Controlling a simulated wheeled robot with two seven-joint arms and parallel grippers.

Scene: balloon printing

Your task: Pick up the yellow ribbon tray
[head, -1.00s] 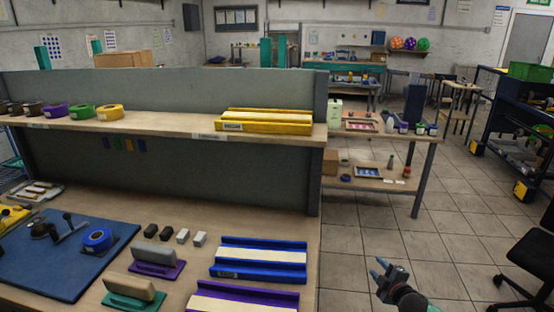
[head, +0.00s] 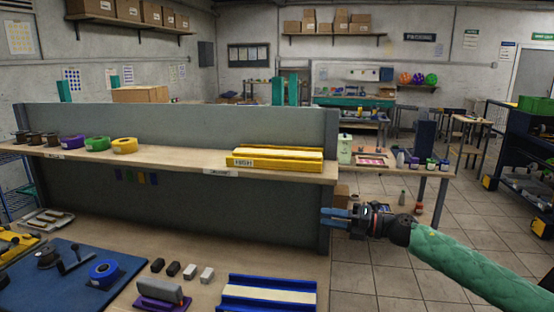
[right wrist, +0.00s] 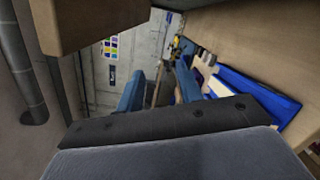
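The yellow ribbon tray (head: 275,159) sits at the right end of the raised shelf, with a pale strip along its top and a label on its left front. My right gripper (head: 328,217) is below and to the right of it, beside the shelf's end post, pointing left and apart from the tray. In the right wrist view its two blue fingers (right wrist: 162,90) stand apart with nothing between them, so it is open. The yellow tray is not clearly seen in that view. My left gripper is not in view.
The shelf (head: 190,160) also holds purple, green and yellow ribbon rolls (head: 124,146) at the left. A blue tray (head: 268,293) lies on the worktop below, and also shows in the right wrist view (right wrist: 262,100). The shelf's end post (head: 325,225) is close to my right gripper.

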